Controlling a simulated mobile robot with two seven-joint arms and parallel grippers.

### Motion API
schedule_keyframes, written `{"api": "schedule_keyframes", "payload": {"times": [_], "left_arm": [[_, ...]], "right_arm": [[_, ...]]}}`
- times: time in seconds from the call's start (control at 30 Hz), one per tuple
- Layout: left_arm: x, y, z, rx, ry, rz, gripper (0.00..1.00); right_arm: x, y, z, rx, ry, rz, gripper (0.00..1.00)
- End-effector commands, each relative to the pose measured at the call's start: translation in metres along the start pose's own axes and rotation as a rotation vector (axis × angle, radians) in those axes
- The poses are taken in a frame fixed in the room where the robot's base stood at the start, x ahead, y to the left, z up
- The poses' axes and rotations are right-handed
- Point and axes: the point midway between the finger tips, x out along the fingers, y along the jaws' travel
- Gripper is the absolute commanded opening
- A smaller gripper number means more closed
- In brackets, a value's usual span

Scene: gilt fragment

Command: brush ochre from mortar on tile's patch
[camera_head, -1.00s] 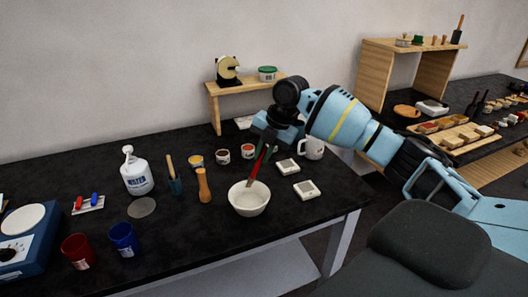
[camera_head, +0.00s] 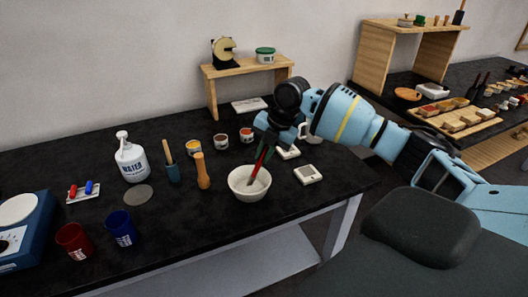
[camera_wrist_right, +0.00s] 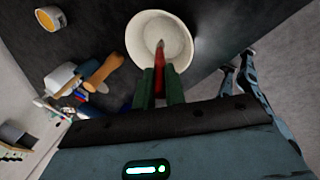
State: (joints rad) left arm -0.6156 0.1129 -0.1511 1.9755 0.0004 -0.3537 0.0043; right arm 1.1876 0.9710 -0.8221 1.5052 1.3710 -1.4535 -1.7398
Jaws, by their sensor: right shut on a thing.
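The mortar (camera_head: 237,187) is a white bowl near the table's front edge. It also shows in the wrist view (camera_wrist_right: 136,45). My right gripper (camera_head: 267,146) is above it, shut on a red-handled brush (camera_head: 260,162). The brush (camera_wrist_right: 160,56) points down, its lower end inside the bowl; its tip is hard to make out. Two small white tiles with grey patches lie right of the mortar: the nearer tile (camera_head: 299,177) is clear, the farther tile (camera_head: 294,155) is partly hidden by my gripper. My left gripper is not in view.
A wooden pestle (camera_head: 203,171) stands left of the mortar. Several small paint pots, including a yellow one (camera_head: 194,149), stand behind it. A water bottle (camera_head: 130,160) and two cups stand at left.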

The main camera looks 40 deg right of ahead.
Motion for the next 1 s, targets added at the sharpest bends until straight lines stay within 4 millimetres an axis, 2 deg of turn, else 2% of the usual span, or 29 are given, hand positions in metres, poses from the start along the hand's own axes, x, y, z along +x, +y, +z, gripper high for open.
{"api": "schedule_keyframes", "payload": {"times": [1.0], "left_arm": [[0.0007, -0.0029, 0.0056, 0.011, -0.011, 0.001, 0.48]], "right_arm": [[0.0061, -0.0018, 0.0003, 0.0, 0.001, 0.0, 0.0]]}}
